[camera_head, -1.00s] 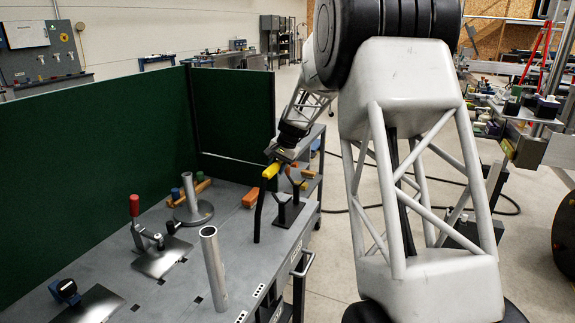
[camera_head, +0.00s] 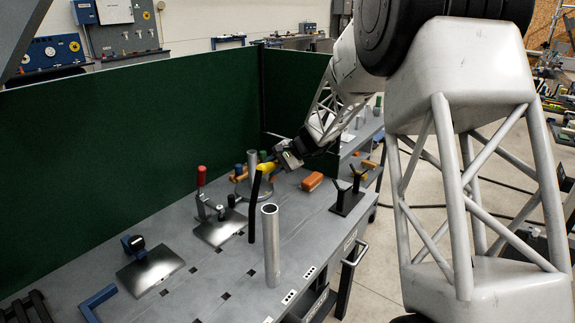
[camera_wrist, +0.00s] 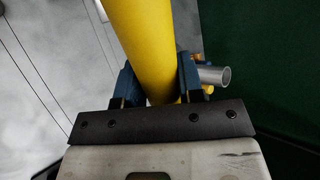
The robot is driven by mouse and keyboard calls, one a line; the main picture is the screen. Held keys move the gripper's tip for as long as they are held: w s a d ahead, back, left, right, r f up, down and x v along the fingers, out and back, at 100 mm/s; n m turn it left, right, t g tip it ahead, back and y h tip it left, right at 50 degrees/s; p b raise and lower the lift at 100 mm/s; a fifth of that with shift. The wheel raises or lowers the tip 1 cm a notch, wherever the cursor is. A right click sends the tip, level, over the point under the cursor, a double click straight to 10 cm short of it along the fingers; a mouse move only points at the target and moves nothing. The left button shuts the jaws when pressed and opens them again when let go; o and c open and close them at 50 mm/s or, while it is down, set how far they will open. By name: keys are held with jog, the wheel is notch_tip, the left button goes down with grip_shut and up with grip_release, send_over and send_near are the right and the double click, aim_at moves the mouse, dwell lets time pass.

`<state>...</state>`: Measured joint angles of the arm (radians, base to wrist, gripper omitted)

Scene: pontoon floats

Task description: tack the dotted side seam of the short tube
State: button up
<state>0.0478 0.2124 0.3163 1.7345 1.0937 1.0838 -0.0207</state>
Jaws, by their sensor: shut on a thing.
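My gripper (camera_head: 277,164) is shut on the yellow handle (camera_head: 265,168) of a torch-like tool, whose black neck (camera_head: 252,210) hangs down almost upright. In the wrist view the yellow handle (camera_wrist: 142,45) lies between the two blue jaws. Two grey metal tubes stand upright on the table. The nearer one (camera_head: 270,245) is just right of the black neck, apart from it as far as I can tell. The other tube (camera_head: 252,172) stands behind the tool, partly hidden. An open tube end (camera_wrist: 214,76) shows right of the handle in the wrist view. I see no dotted seam.
A red-handled clamp (camera_head: 201,178) stands left on a metal plate. A dark blue clamp (camera_head: 133,244) sits on another plate nearer. A black forked stand (camera_head: 347,197) and an orange block (camera_head: 312,181) are to the right. Green screens (camera_head: 110,140) close the back.

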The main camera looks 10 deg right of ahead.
jog(key=shift+a+y, duration=0.15)
jog(key=shift+y, duration=0.25)
dwell(0.4)
jog(key=shift+w+a+f, duration=0.7)
jog(key=shift+f, duration=0.3)
jog(key=shift+w+a+f, duration=0.7)
jog(key=shift+f, duration=0.25)
jog(key=shift+w+a+f, duration=0.25)
jog(key=shift+f, duration=0.05)
dwell(1.8)
jog(key=shift+s+d+r, duration=0.15)
jog(key=shift+d+r, duration=0.05)
dwell(1.8)
jog(key=shift+s+d+r, duration=0.65)
jog(key=shift+s+r, duration=0.05)
jog(key=shift+r, duration=0.25)
jog(key=shift+s+d+r, duration=0.65)
jog(key=shift+r, duration=0.3)
